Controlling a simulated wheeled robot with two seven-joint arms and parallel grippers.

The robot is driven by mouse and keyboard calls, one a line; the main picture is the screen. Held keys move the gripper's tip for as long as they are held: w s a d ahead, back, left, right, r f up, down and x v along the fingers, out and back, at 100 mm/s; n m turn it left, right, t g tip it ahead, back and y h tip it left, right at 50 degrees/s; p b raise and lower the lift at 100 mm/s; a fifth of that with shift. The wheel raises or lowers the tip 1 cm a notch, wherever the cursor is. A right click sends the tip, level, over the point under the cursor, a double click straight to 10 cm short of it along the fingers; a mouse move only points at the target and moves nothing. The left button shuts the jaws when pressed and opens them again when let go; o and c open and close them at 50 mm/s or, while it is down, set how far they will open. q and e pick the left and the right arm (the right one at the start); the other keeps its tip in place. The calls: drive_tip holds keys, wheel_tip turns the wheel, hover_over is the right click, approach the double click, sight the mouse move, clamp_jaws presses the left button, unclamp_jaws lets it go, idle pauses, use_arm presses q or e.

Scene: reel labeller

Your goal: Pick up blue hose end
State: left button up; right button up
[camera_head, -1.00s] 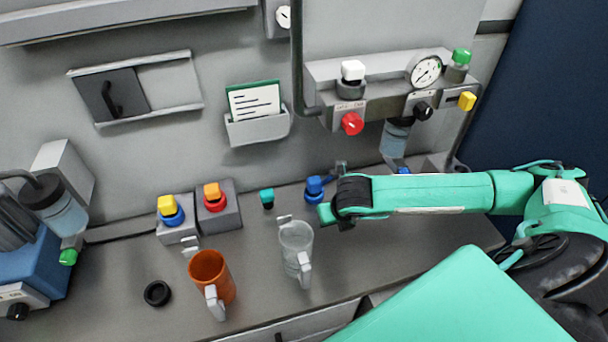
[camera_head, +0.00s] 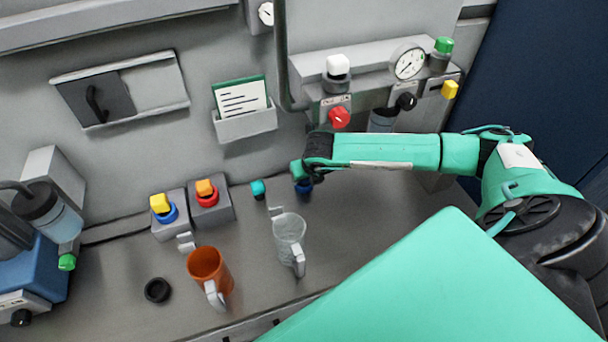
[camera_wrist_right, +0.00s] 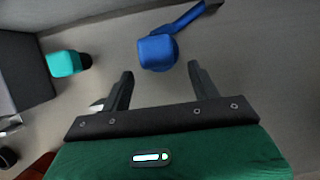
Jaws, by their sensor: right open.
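The blue hose end (camera_wrist_right: 157,52) lies on the bench in the right wrist view, just beyond the fingertips and roughly between their lines. A blue stem runs from it to the upper right. In the head view the blue hose end (camera_head: 303,187) is mostly hidden behind my right wrist. My right gripper (camera_wrist_right: 161,78) is open and empty, with its two dark fingers apart. In the head view the right arm comes in from the right, and its fingers cannot be made out. My left gripper is not in view.
A teal piece with a black end (camera_wrist_right: 64,63) lies left of the hose end. A clear mug (camera_head: 290,232) and an orange mug (camera_head: 208,268) stand toward the front. Button boxes (camera_head: 211,212) stand to the left. A panel with gauge (camera_head: 408,63) hangs above the arm.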

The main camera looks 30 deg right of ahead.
drive_tip(key=w, duration=0.1)
drive_tip(key=w+f, duration=0.1)
drive_tip(key=w+p, duration=0.1)
drive_tip(key=shift+d+f, duration=0.3)
drive_tip(key=shift+w+f, duration=0.15)
drive_tip(key=shift+f, duration=0.45)
drive_tip(key=shift+c, duration=0.2)
drive_tip(key=shift+d, duration=0.1)
drive_tip(key=c, duration=1.1)
